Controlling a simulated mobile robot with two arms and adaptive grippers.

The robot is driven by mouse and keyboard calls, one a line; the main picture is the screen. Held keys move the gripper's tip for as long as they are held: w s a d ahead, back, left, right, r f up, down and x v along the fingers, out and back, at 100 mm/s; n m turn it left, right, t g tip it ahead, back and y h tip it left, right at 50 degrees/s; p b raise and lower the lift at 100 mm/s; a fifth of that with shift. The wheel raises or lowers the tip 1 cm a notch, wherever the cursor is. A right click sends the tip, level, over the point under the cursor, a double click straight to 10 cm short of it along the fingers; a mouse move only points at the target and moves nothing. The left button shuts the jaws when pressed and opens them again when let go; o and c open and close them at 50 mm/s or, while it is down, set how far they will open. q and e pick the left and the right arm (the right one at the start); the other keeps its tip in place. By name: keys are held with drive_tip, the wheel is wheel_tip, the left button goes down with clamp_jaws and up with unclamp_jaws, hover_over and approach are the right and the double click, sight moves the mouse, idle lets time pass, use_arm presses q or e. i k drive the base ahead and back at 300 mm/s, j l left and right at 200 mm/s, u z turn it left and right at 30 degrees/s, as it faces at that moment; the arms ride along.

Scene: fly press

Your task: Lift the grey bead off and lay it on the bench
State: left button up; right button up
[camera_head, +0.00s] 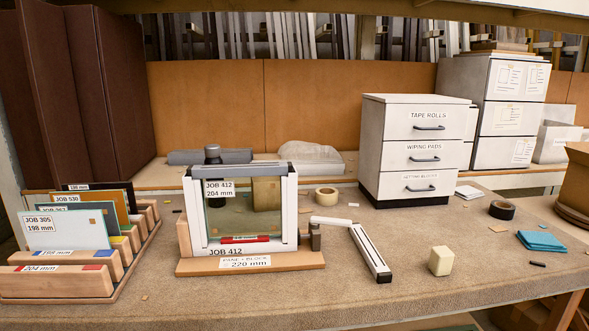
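A grey bar (250,163), which looks like the grey bead, lies across the top of a white upright frame (289,205). The frame holds a glass pane (232,215) labelled JOB 412, 204 mm, and stands on a wooden base (200,266) on the bench (430,300). A red strip (245,239) shows low in the frame. Neither of my grippers is in view.
A wooden rack (70,275) with several panes stands at left. A hinged white lever (370,252) extends right of the frame. A cream block (441,261), tape roll (502,210) and blue cloth (541,241) lie farther right. The front-middle bench is mostly clear.

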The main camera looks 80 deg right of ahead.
sight(275, 168)
drive_tip(key=z, duration=2.2)
drive_tip(key=i+j+u, duration=0.15)
drive_tip(key=i+u, duration=0.65)
